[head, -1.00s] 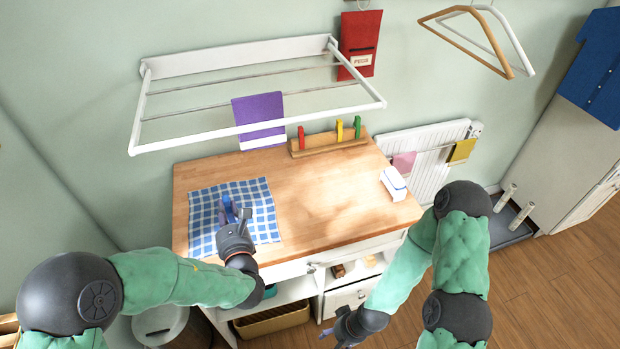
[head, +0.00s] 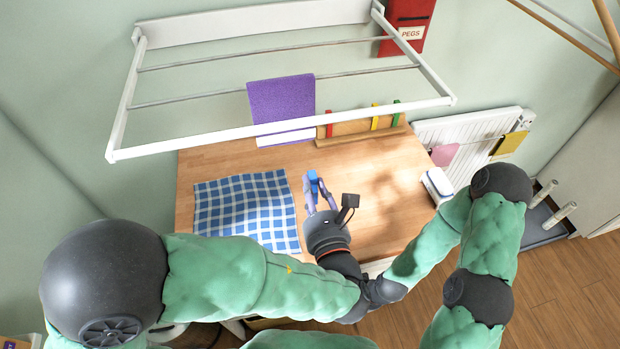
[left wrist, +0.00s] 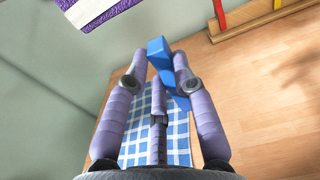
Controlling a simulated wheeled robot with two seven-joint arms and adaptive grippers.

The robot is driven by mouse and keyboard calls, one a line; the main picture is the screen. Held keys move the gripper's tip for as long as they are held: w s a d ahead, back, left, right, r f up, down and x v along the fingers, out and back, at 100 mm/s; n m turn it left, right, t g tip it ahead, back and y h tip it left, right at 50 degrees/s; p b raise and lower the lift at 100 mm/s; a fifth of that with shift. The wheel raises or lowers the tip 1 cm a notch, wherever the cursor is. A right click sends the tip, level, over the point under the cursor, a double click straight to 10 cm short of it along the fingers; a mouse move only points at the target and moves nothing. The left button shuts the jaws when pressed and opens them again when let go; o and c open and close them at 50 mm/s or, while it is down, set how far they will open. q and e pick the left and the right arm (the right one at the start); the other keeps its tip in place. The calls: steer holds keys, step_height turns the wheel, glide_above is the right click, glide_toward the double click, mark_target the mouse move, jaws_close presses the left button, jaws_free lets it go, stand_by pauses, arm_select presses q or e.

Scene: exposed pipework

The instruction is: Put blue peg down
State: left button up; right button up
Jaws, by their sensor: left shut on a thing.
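The blue peg (head: 313,178) is held between the fingertips of my left gripper (head: 315,188), above the wooden worktop and just right of the checked cloth in the head view. In the left wrist view the blue peg (left wrist: 160,55) sits tilted between the fingers of my left gripper (left wrist: 162,68). A wooden peg rack (head: 350,129) at the back of the worktop holds a red peg (head: 328,125), a yellow peg (head: 375,120) and a green peg (head: 396,114). My right gripper is hidden behind my left forearm.
A blue-and-white checked cloth (head: 240,208) lies on the worktop (head: 385,205). A white drying rack (head: 290,128) with a purple towel (head: 282,103) overhangs the back. A white box (head: 437,184) stands at the right edge. A red bag (head: 407,28) labelled PEGS hangs on the wall.

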arm_select(q)
steer(key=shift+w+a+f+b, duration=0.15)
steer(key=shift+w+f+b, duration=1.1)
steer(key=shift+w+f, duration=1)
steer(key=shift+w+a+f+b, duration=0.2)
steer(key=shift+w+f+b, duration=1.1)
steer(key=shift+w+f, duration=0.95)
steer(key=shift+w+a+f+b, duration=0.15)
steer(key=shift+w+f+b, duration=1.1)
steer(key=shift+w+f, duration=0.95)
steer(key=shift+w+r, duration=0.15)
steer(key=shift+w, duration=0.05)
steer(key=o, duration=0.9)
steer(key=shift+o, duration=0.2)
